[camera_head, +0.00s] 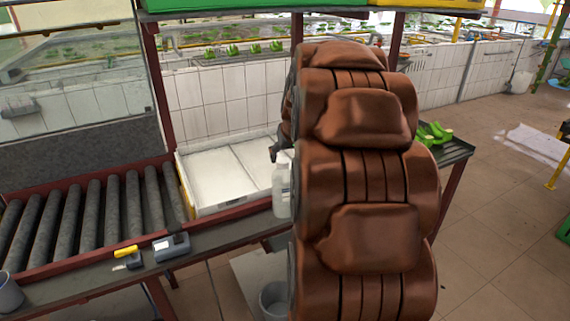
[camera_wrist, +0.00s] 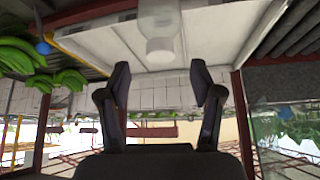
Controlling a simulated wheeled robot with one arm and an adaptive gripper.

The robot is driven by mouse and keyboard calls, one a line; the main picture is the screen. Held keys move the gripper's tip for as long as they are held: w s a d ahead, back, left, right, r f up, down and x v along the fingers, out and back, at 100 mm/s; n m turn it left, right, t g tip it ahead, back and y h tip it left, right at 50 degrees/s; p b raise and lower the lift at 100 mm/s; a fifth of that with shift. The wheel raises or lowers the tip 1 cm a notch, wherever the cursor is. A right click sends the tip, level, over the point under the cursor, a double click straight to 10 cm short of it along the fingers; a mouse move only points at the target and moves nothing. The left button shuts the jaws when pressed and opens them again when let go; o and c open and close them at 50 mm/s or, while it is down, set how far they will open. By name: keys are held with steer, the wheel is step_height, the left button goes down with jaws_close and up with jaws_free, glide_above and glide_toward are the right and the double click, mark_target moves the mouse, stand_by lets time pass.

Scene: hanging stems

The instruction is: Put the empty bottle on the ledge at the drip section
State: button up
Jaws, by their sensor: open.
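A whitish, see-through bottle (camera_head: 281,190) stands upright at the right end of the dark front ledge (camera_head: 225,230), beside the white tray; my arm hides part of the area to its right. The bottle (camera_wrist: 162,28) also shows at the top middle of the wrist view, where the scene is upside down. My gripper (camera_wrist: 160,67) is open and empty there, its two dark fingers spread with the bottle's rounded end just beyond the tips. In the head view a dark part of my gripper (camera_head: 280,148) shows just above the bottle, mostly hidden by my brown arm.
A white tray (camera_head: 205,202) lies behind the ledge, with a roller conveyor (camera_head: 100,215) to its left. A yellow-handled tool (camera_head: 127,254) and a grey device (camera_head: 172,247) lie on the ledge. Bananas (camera_head: 433,133) sit on a dark stand at right. A bucket (camera_head: 273,300) stands below.

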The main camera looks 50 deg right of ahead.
steer(key=b+v, duration=0.1)
steer(key=v, duration=0.5)
steer(key=s+a+f+n+g+y, duration=0.1)
steer(key=s+a+f, duration=0.15)
steer(key=a, duration=0.45)
steer(key=s+a+f+n+g+y, duration=0.1)
steer(key=a+f, duration=0.2)
steer(key=a, duration=0.4)
steer(key=s+a+f+n+g+y, duration=0.1)
steer(key=a+f, duration=0.1)
steer(key=a, duration=0.5)
steer(key=s+a+f+n+g, duration=0.1)
steer(key=s+a+f, duration=0.3)
steer(key=s, duration=0.5)
steer(key=s+a+f+n+g, duration=0.2)
steer(key=s+a+f+g, duration=0.1)
steer(key=s+a, duration=0.5)
steer(key=shift+s+a+f+g, duration=0.3)
steer(key=shift+s+a+f, duration=0.1)
steer(key=shift+s, duration=0.65)
